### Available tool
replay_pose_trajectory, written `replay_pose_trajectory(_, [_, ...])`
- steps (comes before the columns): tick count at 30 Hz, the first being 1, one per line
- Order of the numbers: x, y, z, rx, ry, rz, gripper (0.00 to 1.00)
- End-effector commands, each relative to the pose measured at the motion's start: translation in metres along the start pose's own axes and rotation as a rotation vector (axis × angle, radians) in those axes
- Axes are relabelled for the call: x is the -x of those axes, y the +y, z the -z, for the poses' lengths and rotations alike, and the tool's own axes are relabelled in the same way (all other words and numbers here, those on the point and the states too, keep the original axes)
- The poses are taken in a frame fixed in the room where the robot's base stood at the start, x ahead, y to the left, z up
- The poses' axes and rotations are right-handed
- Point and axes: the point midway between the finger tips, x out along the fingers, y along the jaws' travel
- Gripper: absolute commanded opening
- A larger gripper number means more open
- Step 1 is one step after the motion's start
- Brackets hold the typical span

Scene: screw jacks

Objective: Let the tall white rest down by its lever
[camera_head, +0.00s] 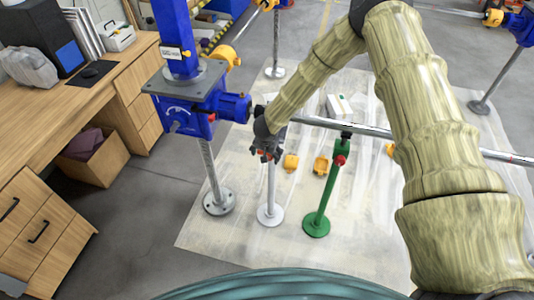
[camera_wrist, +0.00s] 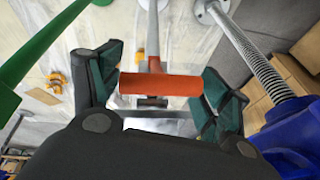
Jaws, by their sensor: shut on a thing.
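The tall white rest (camera_head: 270,190) stands upright on its round white base, left of the green rest (camera_head: 325,195). Its post also shows in the wrist view (camera_wrist: 153,30). My gripper (camera_head: 266,153) is at the top of the white rest, just below the long horizontal bar (camera_head: 370,128). In the wrist view, the orange-red lever (camera_wrist: 160,84) lies crosswise between the two finger pads of my gripper (camera_wrist: 163,85), which is shut on it. My gripper hides the top of the rest in the head view, so I cannot tell whether it touches the bar.
A blue screw jack (camera_head: 195,100) stands close on the left. Yellow pieces (camera_head: 290,162) and a white box (camera_head: 340,107) are on the pale floor sheet (camera_head: 225,240). A wooden desk (camera_head: 90,100) fills the left side.

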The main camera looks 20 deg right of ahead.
Motion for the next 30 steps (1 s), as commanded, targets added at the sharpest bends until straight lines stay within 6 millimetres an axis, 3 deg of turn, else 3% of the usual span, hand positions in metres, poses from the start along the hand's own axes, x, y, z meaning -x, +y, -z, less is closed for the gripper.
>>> replay_pose_trajectory(17, [0.0011,-0.0011,0.0032,-0.001,0.005,0.001,0.34])
replay_pose_trajectory(18, [0.0011,-0.0011,0.0032,-0.001,0.005,0.001,0.78])
replay_pose_trajectory(20, [0.001,-0.001,0.003,-0.001,0.004,0.001,0.89])
replay_pose_trajectory(30, [0.0006,-0.0008,0.0008,0.0,0.001,0.001,0.9])
